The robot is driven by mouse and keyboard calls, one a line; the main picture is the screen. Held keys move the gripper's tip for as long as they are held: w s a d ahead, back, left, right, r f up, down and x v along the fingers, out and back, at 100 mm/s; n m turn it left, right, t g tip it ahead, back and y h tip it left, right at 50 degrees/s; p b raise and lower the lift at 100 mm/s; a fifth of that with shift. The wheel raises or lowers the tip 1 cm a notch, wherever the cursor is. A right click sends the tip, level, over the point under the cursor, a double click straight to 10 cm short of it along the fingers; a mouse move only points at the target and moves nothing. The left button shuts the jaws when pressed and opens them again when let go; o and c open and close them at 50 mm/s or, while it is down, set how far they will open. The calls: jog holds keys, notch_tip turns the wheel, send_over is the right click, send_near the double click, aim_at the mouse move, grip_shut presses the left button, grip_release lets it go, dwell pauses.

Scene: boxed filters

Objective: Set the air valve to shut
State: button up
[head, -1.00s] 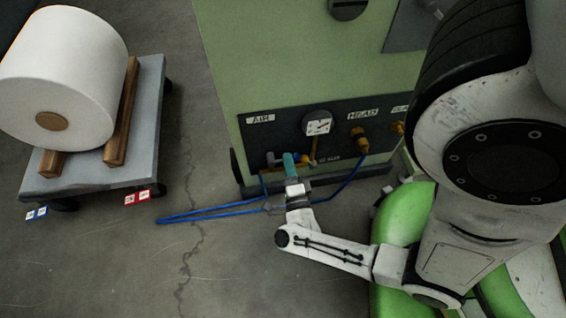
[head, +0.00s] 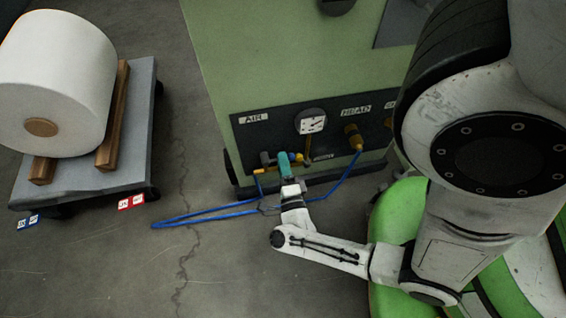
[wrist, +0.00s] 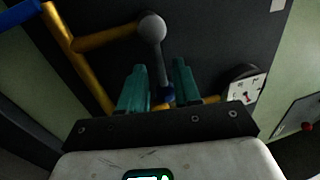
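The air valve is on the yellow pipe low on the dark panel, under the AIR label (head: 254,118). In the wrist view its lever (wrist: 159,58) is a grey rod with a round grey knob, rising from a small blue hub (wrist: 167,95). In the head view the grey knob (head: 265,158) shows just left of my gripper (head: 284,158). The wrist view shows my gripper (wrist: 159,68) with its two teal fingers apart, one on each side of the rod in the picture. Contact with the rod cannot be told. In the head view the fingers hide most of the valve.
A round gauge (head: 311,121) and a brass fitting (head: 353,137) sit on the panel to the right. A blue hose (head: 205,217) loops over the floor below. A cart (head: 135,120) with a large white roll (head: 58,75) stands left; bare floor lies between.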

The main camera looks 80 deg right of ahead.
jog(key=p+v, duration=0.1)
jog(key=v, duration=0.9)
jog(key=shift+a, duration=0.4)
jog(key=shift+s+f, duration=0.1)
